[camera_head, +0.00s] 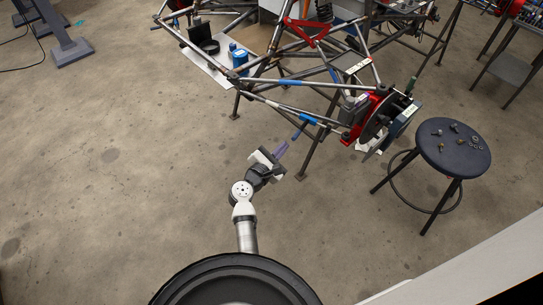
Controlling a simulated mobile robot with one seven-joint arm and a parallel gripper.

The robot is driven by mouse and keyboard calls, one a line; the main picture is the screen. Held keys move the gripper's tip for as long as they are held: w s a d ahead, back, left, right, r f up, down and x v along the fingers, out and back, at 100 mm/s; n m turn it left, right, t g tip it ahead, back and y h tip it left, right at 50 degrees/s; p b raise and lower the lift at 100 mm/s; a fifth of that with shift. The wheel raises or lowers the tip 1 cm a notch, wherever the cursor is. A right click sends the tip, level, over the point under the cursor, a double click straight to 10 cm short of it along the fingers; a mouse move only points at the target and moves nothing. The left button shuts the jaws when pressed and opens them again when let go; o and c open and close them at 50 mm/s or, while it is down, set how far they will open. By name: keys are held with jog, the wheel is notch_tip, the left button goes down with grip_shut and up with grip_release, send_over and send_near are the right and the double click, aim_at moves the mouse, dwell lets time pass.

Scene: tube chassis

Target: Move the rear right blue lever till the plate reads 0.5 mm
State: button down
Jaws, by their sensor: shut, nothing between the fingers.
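The tube chassis (262,80) stands on trestle legs in the upper middle. A red hub with a brake disc (377,118) is at its near right corner. A short blue handle (308,119), which looks like the rear right lever, sticks out from the tubes left of the hub. A small light plate with dark and red marks (358,65) sits on the frame above the hub; its reading is too small to make out. My gripper (284,146) is shut and empty, just below and left of the blue handle. Whether the fingertips touch anything is unclear.
A dark round stool (453,148) with small metal parts stands right of the hub. A tray (205,62) with a blue can (238,56) is at the chassis's left. A trestle leg (314,152) is close to my gripper's right.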

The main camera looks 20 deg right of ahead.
jog(key=shift+s+d+r+p, duration=0.25)
jog(key=shift+d+r+p, duration=0.15)
jog(key=shift+r, duration=0.4)
jog(key=shift+s+d+r+p, duration=0.3)
jog(key=shift+d+r, duration=0.1)
jog(key=shift+r, duration=0.35)
jog(key=shift+w+d+r+p, duration=0.1)
jog(key=shift+r+p, duration=0.25)
jog(key=shift+r, duration=0.3)
jog(key=shift+w+d+r+p, duration=0.1)
jog(key=shift+r+p, duration=0.2)
jog(key=shift+r, duration=0.3)
jog(key=shift+f, duration=0.15)
